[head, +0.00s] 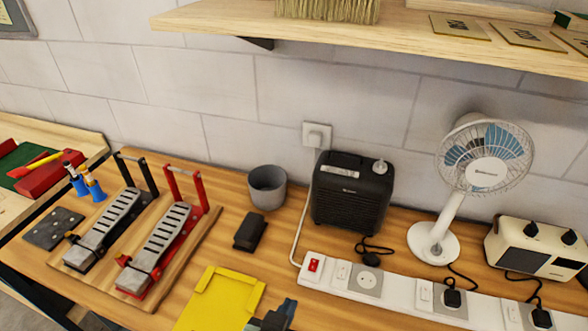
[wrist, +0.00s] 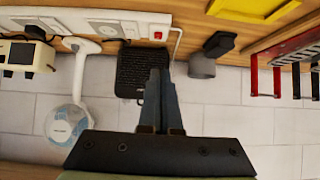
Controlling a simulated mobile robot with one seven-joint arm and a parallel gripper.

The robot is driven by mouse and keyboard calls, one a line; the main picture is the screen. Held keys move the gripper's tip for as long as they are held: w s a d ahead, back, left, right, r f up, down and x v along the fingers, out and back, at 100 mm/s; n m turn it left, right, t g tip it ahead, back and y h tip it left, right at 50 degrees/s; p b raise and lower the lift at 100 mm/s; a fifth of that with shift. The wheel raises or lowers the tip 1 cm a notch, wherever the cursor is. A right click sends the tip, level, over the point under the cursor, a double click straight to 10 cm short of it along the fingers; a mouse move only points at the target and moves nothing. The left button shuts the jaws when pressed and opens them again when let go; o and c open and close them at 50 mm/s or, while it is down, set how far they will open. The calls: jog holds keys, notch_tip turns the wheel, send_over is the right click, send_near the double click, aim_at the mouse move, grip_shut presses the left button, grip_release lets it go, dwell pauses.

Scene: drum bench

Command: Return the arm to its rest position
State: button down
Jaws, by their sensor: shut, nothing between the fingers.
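My gripper (head: 274,316) shows only in part at the bottom edge of the head view, just right of the yellow tray. In the wrist view, which looks upside down, my gripper (wrist: 159,72) has its two dark fingers together with nothing between them. In that view the fingers overlap the black heater (wrist: 130,72); I cannot tell the distance from the picture. The rest of my arm is outside the head view.
The yellow tray (head: 222,299), black block (head: 250,231), grey cup (head: 267,187), heater (head: 351,193), white power strip (head: 395,292), fan (head: 433,241) and cream radio (head: 532,250) crowd the bench. Two pedals stand on a board (head: 205,240) at left. A shelf (head: 400,32) overhangs the back.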

jog(key=w+r+n+t+y+b, duration=0.1)
jog(key=w+r+t, duration=0.3)
jog(key=r, duration=1)
jog(key=w+r+t, duration=0.4)
jog(key=w+r, duration=0.1)
jog(key=r, duration=0.8)
jog(key=s+r+n+t+y, duration=0.1)
jog(key=s+r+t, duration=0.3)
jog(key=r, duration=1)
jog(key=s+d+r+n+t+y+b, duration=0.1)
jog(key=s+r+t, duration=0.4)
jog(key=r, duration=0.9)
jog(key=s, duration=0.3)
jog(key=shift+s+d+n, duration=0.15)
jog(key=shift+d+n, duration=0.05)
jog(key=shift+n, duration=0.1)
